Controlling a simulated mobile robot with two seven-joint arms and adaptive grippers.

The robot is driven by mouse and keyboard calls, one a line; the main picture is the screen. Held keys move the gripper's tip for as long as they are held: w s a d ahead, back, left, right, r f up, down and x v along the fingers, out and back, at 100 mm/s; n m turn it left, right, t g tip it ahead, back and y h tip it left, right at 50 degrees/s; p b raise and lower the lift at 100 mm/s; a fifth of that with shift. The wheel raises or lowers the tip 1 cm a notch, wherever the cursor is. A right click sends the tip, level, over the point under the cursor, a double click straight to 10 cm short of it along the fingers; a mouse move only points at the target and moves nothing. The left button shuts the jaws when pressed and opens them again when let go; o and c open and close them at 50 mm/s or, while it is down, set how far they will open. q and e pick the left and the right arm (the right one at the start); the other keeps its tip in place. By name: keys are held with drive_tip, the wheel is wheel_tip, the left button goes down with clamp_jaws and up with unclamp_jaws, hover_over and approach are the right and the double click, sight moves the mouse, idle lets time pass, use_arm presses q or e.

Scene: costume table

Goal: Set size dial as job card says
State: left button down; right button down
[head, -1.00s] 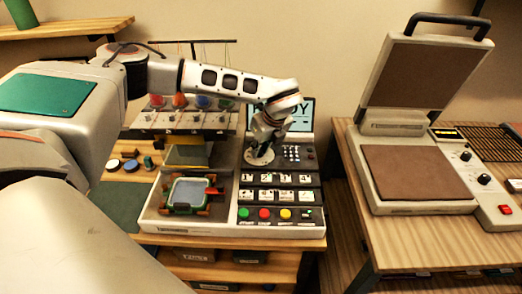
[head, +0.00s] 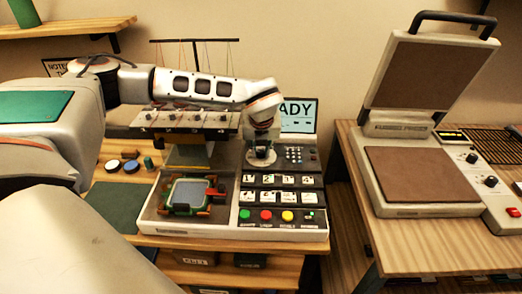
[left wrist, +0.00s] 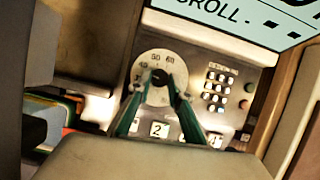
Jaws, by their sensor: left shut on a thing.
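The size dial (left wrist: 158,97) is a pale round disc with numbers around its edge, of which 50 and 60 read near the top in the left wrist view. In the head view the dial (head: 261,162) lies on the console, left of the keypad. My left gripper (head: 261,152) points down at it; in the left wrist view its two green fingers (left wrist: 160,82) are shut on the knob, one on each side. The exact pointer setting cannot be read. I cannot make out a job card. My right gripper is not in view.
A screen (head: 299,113) showing "ADY" stands behind the console (head: 318,228). Numbered keys (head: 268,179) and coloured buttons (head: 265,215) lie in front of the dial. A green-framed pad (head: 188,192) sits to the left. A heat press (head: 419,175) stands on the right table.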

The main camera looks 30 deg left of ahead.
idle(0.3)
use_arm(q)
drive_tip(key=c, duration=1.8)
unclamp_jaws()
drive_tip(key=shift+c, duration=0.2)
drive_tip(key=v, duration=1.2)
